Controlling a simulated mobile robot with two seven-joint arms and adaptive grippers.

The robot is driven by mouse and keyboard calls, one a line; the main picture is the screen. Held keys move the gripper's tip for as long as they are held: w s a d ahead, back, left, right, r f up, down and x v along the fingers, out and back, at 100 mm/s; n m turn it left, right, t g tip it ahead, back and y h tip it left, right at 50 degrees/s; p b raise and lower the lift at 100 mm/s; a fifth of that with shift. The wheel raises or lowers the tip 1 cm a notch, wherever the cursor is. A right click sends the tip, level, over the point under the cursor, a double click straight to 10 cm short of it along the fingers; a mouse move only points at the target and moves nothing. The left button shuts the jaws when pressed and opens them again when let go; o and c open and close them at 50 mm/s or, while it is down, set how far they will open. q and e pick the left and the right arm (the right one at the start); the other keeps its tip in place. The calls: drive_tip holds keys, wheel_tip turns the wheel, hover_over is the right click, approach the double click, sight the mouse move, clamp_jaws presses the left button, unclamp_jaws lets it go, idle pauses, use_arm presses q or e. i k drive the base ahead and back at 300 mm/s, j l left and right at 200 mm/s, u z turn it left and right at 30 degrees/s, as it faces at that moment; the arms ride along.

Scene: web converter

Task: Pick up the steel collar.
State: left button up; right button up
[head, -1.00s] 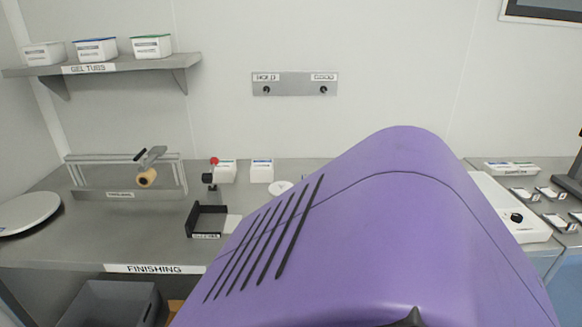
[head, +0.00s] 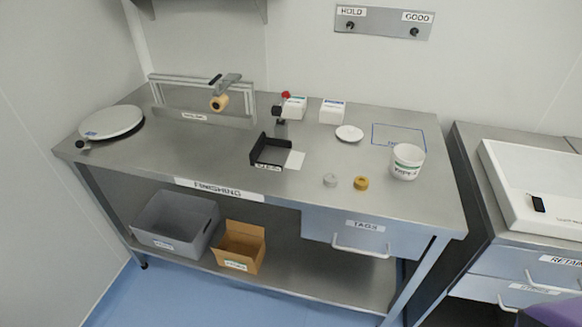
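The steel collar (head: 330,180) looks like the small grey ring lying near the front of the finishing table's top. A brass-coloured ring (head: 361,183) of similar size sits just to its right, apart from it. Both are in the head view, and nothing covers the grey ring. Neither of my grippers is in view.
The finishing table (head: 225,165) holds a white tub (head: 407,161) right of the rings and a black tray (head: 270,152) to their left. A white dish (head: 349,133) lies behind. A drawer (head: 366,233) is below. Bare steel surrounds the rings.

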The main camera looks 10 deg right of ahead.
sight(331, 180)
drive_tip(key=z, duration=0.65)
drive_tip(key=i+j+z, duration=0.2)
drive_tip(key=j+z, duration=0.2)
